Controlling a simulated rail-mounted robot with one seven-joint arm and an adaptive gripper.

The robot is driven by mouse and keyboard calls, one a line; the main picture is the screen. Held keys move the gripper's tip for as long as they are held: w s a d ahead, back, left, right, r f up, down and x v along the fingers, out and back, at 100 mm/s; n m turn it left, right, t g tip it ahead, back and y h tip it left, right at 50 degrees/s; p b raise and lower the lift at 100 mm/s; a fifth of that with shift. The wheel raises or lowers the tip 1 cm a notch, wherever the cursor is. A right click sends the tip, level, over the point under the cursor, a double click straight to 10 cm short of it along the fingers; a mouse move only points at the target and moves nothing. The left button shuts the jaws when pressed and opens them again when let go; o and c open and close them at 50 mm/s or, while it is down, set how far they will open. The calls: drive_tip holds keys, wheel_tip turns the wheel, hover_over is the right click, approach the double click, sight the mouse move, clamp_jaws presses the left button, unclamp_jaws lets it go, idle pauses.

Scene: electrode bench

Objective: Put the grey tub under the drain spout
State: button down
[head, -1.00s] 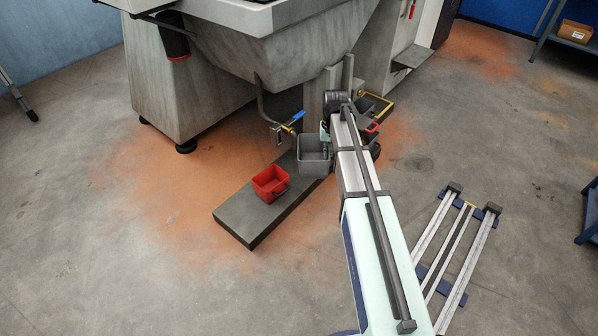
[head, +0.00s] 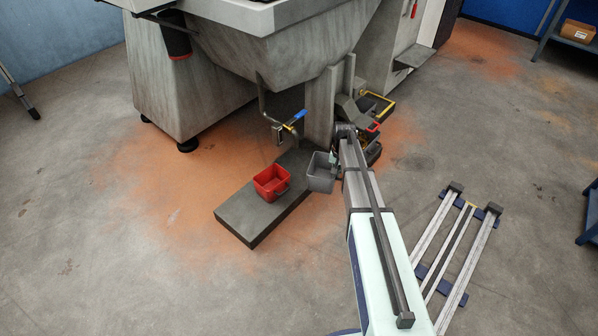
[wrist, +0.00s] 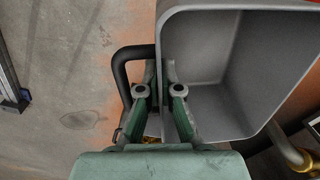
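The grey tub (head: 321,174) is at my gripper, just right of the dark slab's edge in the head view. It looks upright, but its height is hard to judge. In the wrist view the tub (wrist: 225,75) shows its empty inside, with a black handle (wrist: 123,72) on its left. The drain spout (head: 279,135), by a valve with a blue lever, hangs under the hopper, left of and beyond the tub.
A red tub (head: 271,183) stands on the dark slab (head: 245,218), in front of the spout. A grey post (head: 320,105) and a yellow-edged bin (head: 376,106) stand behind my gripper. A brass fitting (wrist: 290,150) shows at lower right in the wrist view. Rails lie at right.

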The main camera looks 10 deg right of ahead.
drive_tip(key=w+d+f+m, duration=0.1)
drive_tip(key=w+f+m, duration=0.1)
drive_tip(key=f, duration=0.3)
drive_tip(key=w+d+f+m, duration=0.2)
drive_tip(key=f, duration=0.4)
drive_tip(key=shift+m, duration=0.4)
drive_tip(key=w+a+b, duration=0.2)
drive_tip(key=w+a, duration=0.2)
drive_tip(key=w, duration=0.1)
drive_tip(key=w+a+b, duration=0.2)
drive_tip(key=w+a, duration=0.3)
drive_tip(key=shift+w+a+f, duration=0.15)
drive_tip(key=w+a+b, duration=0.2)
drive_tip(key=w, duration=0.1)
drive_tip(key=shift+a+f, duration=0.15)
drive_tip(key=shift+a, duration=0.15)
drive_tip(key=shift+w+a+f+b, duration=0.15)
drive_tip(key=shift+a+f+b, duration=0.05)
drive_tip(key=shift+f+b, duration=0.45)
drive_tip(key=shift+r, duration=0.1)
